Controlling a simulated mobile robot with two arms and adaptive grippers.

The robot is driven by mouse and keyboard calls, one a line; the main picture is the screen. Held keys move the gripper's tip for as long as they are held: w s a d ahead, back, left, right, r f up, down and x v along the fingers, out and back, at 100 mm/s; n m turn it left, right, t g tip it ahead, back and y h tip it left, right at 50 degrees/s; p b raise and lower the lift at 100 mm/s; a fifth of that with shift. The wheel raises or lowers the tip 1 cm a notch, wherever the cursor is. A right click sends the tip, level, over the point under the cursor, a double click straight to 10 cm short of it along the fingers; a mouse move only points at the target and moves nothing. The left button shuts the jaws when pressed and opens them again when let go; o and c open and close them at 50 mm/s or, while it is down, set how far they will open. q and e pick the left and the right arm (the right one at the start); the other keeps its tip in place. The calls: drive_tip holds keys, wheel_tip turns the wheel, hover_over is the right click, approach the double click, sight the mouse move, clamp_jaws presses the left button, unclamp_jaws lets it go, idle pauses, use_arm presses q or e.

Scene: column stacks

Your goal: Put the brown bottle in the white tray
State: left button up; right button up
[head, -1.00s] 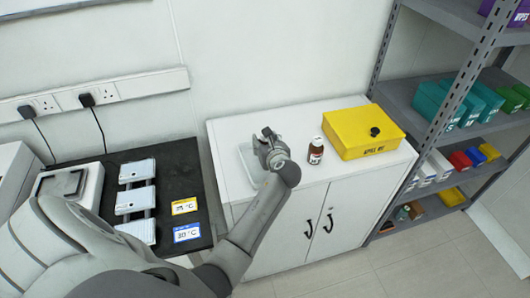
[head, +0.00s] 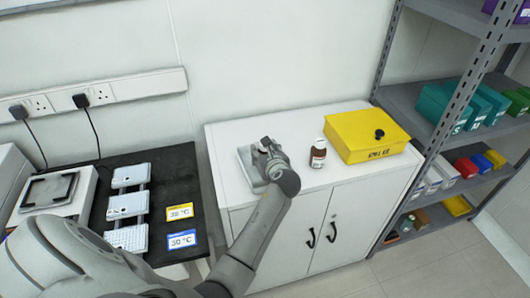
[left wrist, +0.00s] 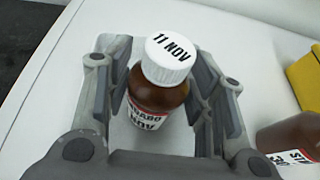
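In the left wrist view a brown bottle (left wrist: 160,98) with a white cap marked 11 NOV is upright between the fingers of my left gripper (left wrist: 162,95). In the head view my left gripper (head: 265,150) is over the white tray (head: 246,160) on the cabinet top and hides the bottle; whether the bottle touches the tray cannot be told. A second brown bottle (head: 318,156) stands right of the gripper and shows partly in the left wrist view (left wrist: 290,138). My right gripper is not in view.
A black bench (head: 180,170) with white blocks and temperature cards is at left. A grey shelf unit (head: 455,150) stands at right. The cabinet top's back is clear.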

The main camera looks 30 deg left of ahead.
use_arm(q)
drive_tip(key=shift+o, duration=1.2)
drive_tip(key=shift+s+r, duration=0.1)
drive_tip(key=shift+r, duration=0.1)
drive_tip(key=shift+s+d+r+p, duration=0.15)
drive_tip(key=shift+d+p, duration=0.1)
drive_tip(key=shift+p, duration=0.2)
drive_tip(key=p+v, duration=0.7)
drive_tip(key=v, duration=0.2)
drive_tip(key=shift+s+d+r+p, duration=0.15)
drive_tip(key=shift+s+p, duration=0.05)
drive_tip(key=shift+p, duration=0.2)
drive_tip(key=shift+p+v, duration=0.4)
drive_tip(key=shift+v, duration=0.4)
